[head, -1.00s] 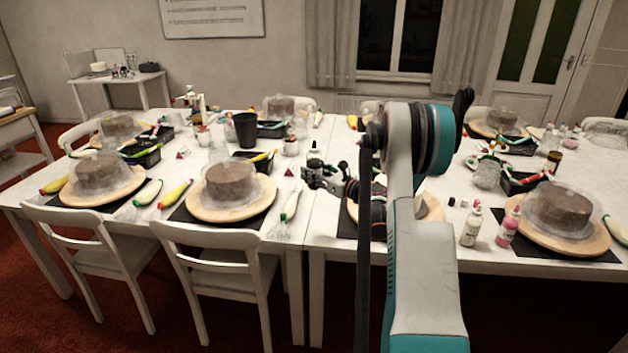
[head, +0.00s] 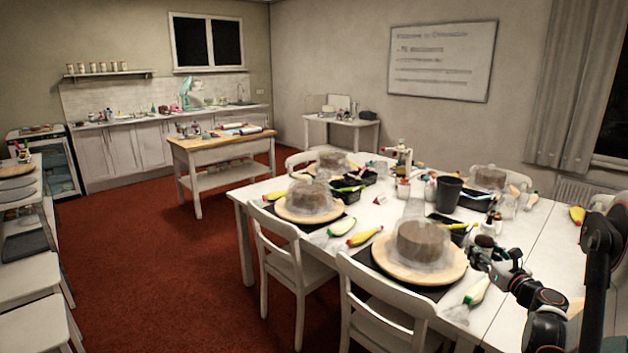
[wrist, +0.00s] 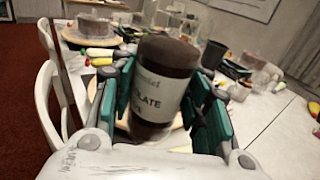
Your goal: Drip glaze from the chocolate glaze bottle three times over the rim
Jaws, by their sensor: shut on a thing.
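My gripper (head: 487,254) is shut on the chocolate glaze bottle, a dark brown bottle with a pale label partly reading "LATE". The bottle (wrist: 163,85) stands between the green finger pads in the wrist view, slightly tilted there. In the head view the bottle (head: 484,242) is small and partly hidden by the fingers. Just left of my gripper is a brown cake (head: 422,240) with a clear film around it, on a round wooden turntable (head: 400,271). I see no glaze running from the bottle.
Other cakes on boards stand behind, one to the left (head: 310,195) and one at the back (head: 490,178). A black cup (head: 447,193) and black trays stand mid-table. A piping bag (head: 476,291) lies near my gripper. White chairs (head: 385,300) line the near edge.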

